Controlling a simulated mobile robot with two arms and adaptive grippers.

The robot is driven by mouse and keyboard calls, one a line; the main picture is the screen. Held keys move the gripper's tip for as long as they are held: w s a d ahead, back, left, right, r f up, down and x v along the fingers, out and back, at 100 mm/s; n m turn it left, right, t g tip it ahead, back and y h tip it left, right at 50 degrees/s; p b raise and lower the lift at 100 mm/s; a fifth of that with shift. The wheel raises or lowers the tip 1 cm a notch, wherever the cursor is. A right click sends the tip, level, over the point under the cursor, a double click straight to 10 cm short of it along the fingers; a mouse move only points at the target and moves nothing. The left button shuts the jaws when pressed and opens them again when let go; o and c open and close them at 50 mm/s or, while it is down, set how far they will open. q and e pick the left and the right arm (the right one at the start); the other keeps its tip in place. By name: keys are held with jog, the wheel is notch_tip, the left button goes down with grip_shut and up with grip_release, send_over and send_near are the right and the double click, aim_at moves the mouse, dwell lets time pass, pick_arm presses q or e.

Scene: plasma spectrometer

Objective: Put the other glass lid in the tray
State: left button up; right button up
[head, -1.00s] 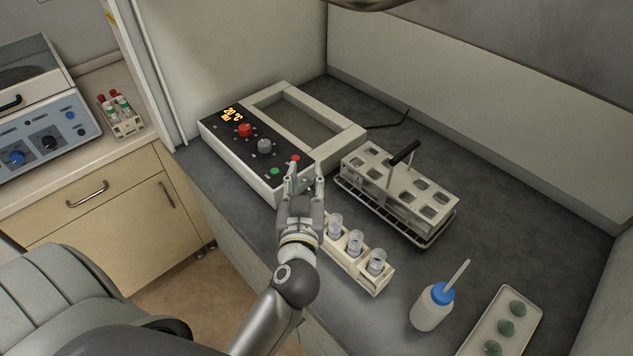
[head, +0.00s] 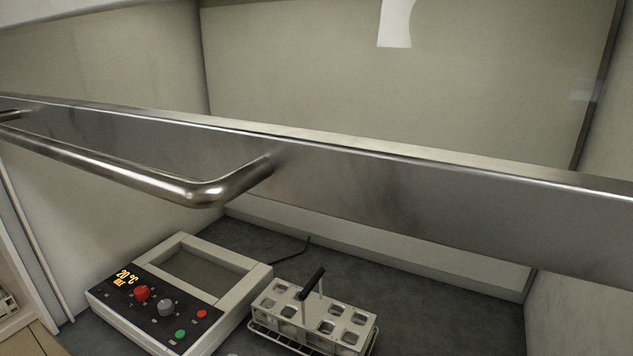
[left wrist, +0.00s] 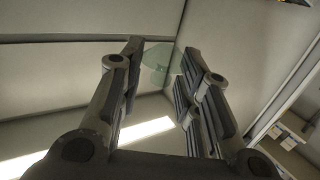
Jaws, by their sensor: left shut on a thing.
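A pale green, see-through glass lid (left wrist: 154,66) shows between the fingertips of my left gripper (left wrist: 161,55) in the left wrist view. The gripper is shut on it, and the lid is partly hidden by the fingers. Neither gripper shows in the head view now. The tray with the green lids is outside both current views. My right gripper is not in view.
A metal sash bar (head: 400,190) with a curved handle (head: 195,190) crosses the head view in front of the hood. Below it stand the heating unit (head: 225,312) with its lit display and a grey rack (head: 270,305) with a black handle.

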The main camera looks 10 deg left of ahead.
pick_arm(q)
jog(key=s+d+f+m+h+b, duration=0.1)
jog(key=d+f+m+h+b, duration=0.1)
jog(key=d+f, duration=0.3)
jog(key=shift+d+h, duration=0.25)
jog(key=shift+h, duration=0.45)
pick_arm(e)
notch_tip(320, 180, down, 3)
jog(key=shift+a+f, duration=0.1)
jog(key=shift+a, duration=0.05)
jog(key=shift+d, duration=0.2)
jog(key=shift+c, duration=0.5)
